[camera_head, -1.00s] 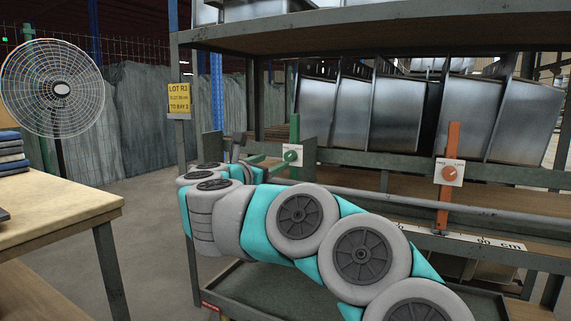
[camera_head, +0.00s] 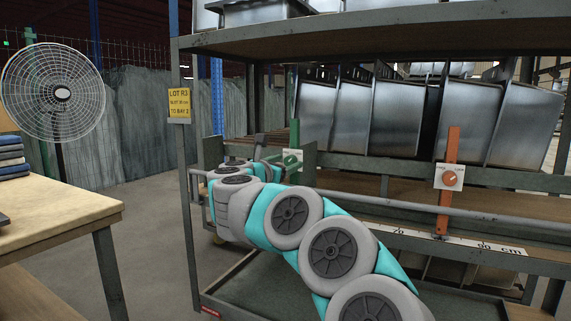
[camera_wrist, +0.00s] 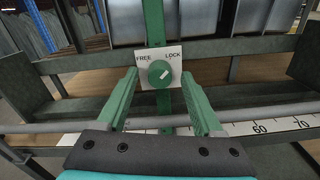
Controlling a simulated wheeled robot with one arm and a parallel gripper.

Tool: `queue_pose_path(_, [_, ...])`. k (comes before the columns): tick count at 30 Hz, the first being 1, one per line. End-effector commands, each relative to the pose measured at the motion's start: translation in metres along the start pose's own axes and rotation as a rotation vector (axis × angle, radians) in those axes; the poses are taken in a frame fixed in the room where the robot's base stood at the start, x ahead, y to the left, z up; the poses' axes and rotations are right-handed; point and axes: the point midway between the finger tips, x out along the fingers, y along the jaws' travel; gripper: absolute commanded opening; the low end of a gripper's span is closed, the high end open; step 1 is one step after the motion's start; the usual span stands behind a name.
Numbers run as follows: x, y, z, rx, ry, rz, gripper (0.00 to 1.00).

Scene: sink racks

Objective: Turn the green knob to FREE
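The green knob (camera_wrist: 160,73) sits on a white plate (camera_wrist: 173,54) fixed to a green upright post (camera_wrist: 154,22). FREE is printed on the plate's left and LOCK on its right. The knob's pale mark points up and right, toward LOCK. My gripper (camera_wrist: 160,76) is open in the wrist view. Its two green fingers lie on either side of the knob's line, with a clear gap between them and nothing held. I cannot tell how far the tips are from the plate. In the head view my arm and gripper largely hide the knob; the post top (camera_head: 294,130) shows.
An orange post with an orange knob (camera_head: 450,178) stands farther right on the same rail (camera_head: 410,209). A cm scale (camera_head: 485,246) runs along the rack below. Metal sinks (camera_head: 400,115) fill the shelf behind. A wooden table (camera_head: 55,205) and a fan (camera_head: 60,92) are at left.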

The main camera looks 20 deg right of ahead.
Motion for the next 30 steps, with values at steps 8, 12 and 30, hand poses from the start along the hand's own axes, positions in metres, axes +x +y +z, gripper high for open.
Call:
queue_pose_path(8, [-0.0002, 0.0001, 0.0000, 0.000, 0.000, 0.000, 0.35])
queue_pose_path(12, [-0.0002, 0.0001, 0.0001, 0.000, 0.000, 0.001, 0.20])
queue_pose_path(30, [-0.0002, 0.0002, 0.0003, -0.028, 0.001, 0.001, 0.00])
